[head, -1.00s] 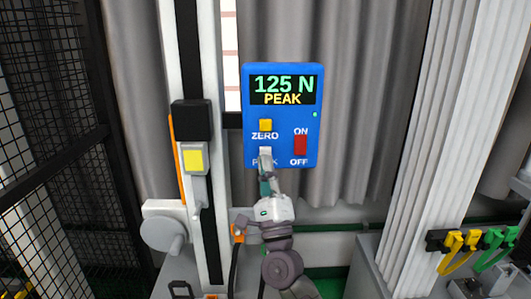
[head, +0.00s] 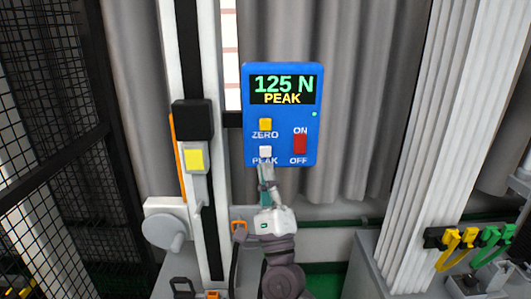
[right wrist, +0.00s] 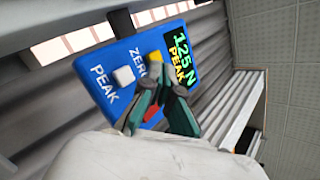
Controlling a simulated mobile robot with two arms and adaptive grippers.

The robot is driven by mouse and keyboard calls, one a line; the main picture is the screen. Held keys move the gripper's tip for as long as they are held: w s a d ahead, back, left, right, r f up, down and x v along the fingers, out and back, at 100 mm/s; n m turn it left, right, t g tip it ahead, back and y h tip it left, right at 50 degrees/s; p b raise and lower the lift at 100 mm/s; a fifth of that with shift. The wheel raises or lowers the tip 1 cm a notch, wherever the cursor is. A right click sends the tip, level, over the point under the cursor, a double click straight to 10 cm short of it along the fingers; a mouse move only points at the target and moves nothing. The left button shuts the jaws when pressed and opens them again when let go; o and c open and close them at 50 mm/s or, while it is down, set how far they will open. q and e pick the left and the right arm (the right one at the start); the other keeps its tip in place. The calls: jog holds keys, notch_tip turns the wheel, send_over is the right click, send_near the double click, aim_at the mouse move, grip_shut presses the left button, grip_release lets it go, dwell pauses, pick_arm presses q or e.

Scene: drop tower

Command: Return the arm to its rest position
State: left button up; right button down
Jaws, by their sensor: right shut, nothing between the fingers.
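My right gripper (head: 266,176) is in the lower middle of the head view, just under the PEAK button (head: 265,151) of the blue force display box (head: 282,115). Its fingers are shut with nothing between them. In the right wrist view the gripper (right wrist: 158,72) points at the box (right wrist: 115,60), and the white PEAK button (right wrist: 123,76) shows uncovered to the left of the fingers. The screen (head: 283,90) reads 125 N PEAK. The PEAK label is partly covered by the fingertips in the head view. My left gripper is not in view.
A black mesh fence (head: 45,110) is at far left. Yellow and green clips (head: 468,237) hang at lower right. Grey curtain lies behind.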

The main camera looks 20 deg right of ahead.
jog(key=s+a+f+n+g+y, duration=0.3)
jog(key=f+n+g, duration=0.1)
jog(key=f+n, duration=0.3)
jog(key=s+a+f+n+g+y, duration=0.2)
jog(key=s+f+n+g+y, duration=0.15)
jog(key=f+n, duration=0.35)
jog(key=s+a+f+n+g+y, duration=0.2)
jog(key=a+f+n+g+y, duration=0.1)
jog(key=f+n+g, duration=0.4)
jog(key=s+d+f+n+g+h, duration=0.35)
jog(key=s+d+f+g, duration=0.2)
jog(key=s+f, duration=0.45)
jog(key=s+d+f+n+g+h, duration=0.2)
jog(key=s+d+f+g+h, duration=0.2)
jog(key=s+d+f, duration=0.55)
jog(key=s+a+f, duration=0.2)
jog(key=f, duration=1)
jog(key=s+a+f, duration=0.1)
jog(key=s+f, duration=0.2)
jog(key=f, duration=0.8)
jog(key=s+d+f+g, duration=0.2)
jog(key=s+d+f, duration=0.1)
jog(key=s+f, duration=1.2)
jog(key=shift+s+f, duration=0.35)
jog(key=shift+s, duration=0.15)
